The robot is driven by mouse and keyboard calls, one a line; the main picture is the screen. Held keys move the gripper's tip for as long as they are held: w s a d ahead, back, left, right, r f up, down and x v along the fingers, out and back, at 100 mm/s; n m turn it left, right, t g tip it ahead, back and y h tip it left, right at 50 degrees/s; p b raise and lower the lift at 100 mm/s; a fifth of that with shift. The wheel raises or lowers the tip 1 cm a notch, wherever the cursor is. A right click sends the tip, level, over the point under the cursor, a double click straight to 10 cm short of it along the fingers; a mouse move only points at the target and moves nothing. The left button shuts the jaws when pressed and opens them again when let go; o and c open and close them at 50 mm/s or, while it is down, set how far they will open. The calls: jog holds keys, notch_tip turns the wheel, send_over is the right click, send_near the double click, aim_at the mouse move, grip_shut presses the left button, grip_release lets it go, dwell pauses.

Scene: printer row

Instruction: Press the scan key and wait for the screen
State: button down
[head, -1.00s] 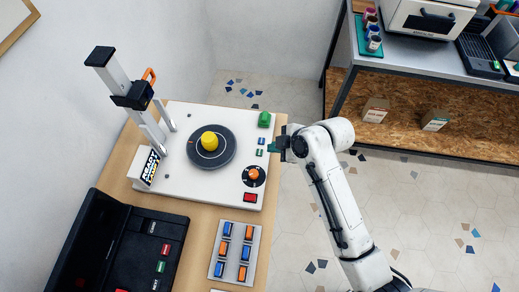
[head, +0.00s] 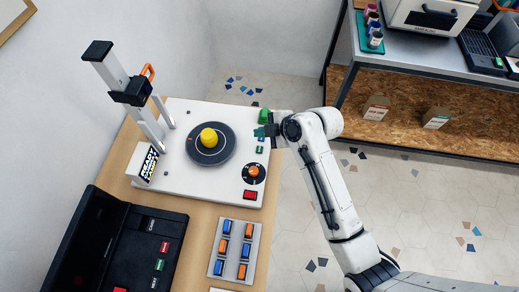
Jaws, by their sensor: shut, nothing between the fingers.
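A white scanner-like machine (head: 195,193) stands on the wooden table with a yellow object (head: 208,138) on its dark round turntable (head: 190,150). A tilted screen (head: 149,164) at its left reads "READY". On its right side are a green block (head: 264,115), a small green key (head: 260,150), an orange knob (head: 253,171) and a red key (head: 250,195). A small blue key (head: 262,140) is partly hidden by my gripper. I cannot read which one is the scan key. My gripper (head: 259,132) is shut and empty, over the right edge near the blue key; contact is unclear.
An upright post (head: 128,90) with a black carriage and orange handle rises at the machine's back left. A black console (head: 120,240) and a panel of blue and orange switches (head: 233,262) lie in front. A shelf (head: 430,75) stands at right, with open floor between.

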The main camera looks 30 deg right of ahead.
aim_at(262, 151)
jog(key=shift+f+b, duration=2.5)
jog(key=shift+f, duration=1.05)
jog(key=shift+f, duration=0.1)
jog(key=shift+f+b, duration=0.3)
jog(key=shift+f+b, duration=0.35)
jog(key=shift+f, duration=0.05)
jog(key=shift+r, duration=0.1)
jog(key=shift+r+p, duration=0.7)
jog(key=shift+r, duration=0.05)
jog(key=shift+r+p, duration=2.05)
jog(key=shift+r, duration=0.5)
